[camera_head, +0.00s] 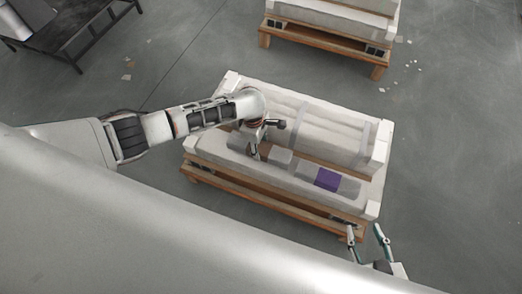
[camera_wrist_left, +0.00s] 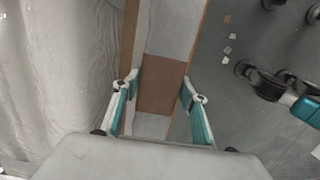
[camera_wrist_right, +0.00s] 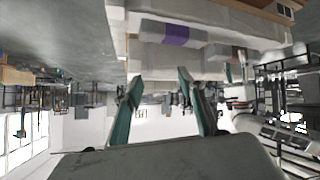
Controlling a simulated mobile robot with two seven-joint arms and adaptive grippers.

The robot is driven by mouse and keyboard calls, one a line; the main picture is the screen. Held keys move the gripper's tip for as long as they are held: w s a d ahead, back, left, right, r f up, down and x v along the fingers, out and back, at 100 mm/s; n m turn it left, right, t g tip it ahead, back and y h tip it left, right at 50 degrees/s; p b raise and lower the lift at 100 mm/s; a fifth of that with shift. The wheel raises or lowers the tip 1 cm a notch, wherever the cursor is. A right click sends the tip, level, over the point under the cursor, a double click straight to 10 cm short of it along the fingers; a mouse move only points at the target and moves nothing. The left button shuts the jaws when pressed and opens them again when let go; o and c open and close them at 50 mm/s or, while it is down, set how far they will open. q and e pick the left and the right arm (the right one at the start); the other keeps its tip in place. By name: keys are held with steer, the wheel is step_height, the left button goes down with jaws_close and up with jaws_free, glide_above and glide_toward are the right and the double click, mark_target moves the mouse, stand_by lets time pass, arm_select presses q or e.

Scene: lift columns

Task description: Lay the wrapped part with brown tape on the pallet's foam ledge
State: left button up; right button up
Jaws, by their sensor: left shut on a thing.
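The wrapped part with brown tape (camera_head: 279,157) is grey, with a brown band that shows large in the left wrist view (camera_wrist_left: 160,85). It is at the front foam ledge (camera_head: 222,150) of the near pallet (camera_head: 250,195); whether it touches the foam I cannot tell. My left gripper (camera_head: 258,153) is over it, shut on it across the brown band, one finger on each side in the left wrist view (camera_wrist_left: 160,88). My right gripper (camera_head: 364,233) is open and empty in front of the pallet's right corner; it also shows in the right wrist view (camera_wrist_right: 160,80).
A grey wrapped part with purple tape (camera_head: 328,179) lies on the ledge to the right. A long wrapped column (camera_head: 310,125) lies behind the ledge between white foam ends. Another pallet (camera_head: 325,42) stands at the back, a dark bench (camera_head: 85,35) at top left. Floor around is mostly clear.

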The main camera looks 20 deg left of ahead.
mark_target(260, 151)
arm_select(q)
steer(key=f, duration=0.1)
steer(key=f+b, duration=0.1)
steer(key=f, duration=0.1)
steer(key=shift+s+f, duration=0.3)
steer(key=shift+f, duration=0.05)
steer(key=shift+w+f+b, duration=0.1)
steer(key=shift+f+b, duration=0.2)
steer(key=shift+b, duration=0.05)
steer(key=shift+w+r, duration=0.2)
steer(key=shift+r, duration=0.2)
steer(key=shift+f, duration=0.35)
steer(key=o, duration=1.6)
steer(key=shift+f, duration=0.15)
arm_select(e)
steer(key=shift+a+f, duration=0.2)
steer(key=shift+a, duration=0.1)
arm_select(q)
steer(key=shift+s, duration=0.1)
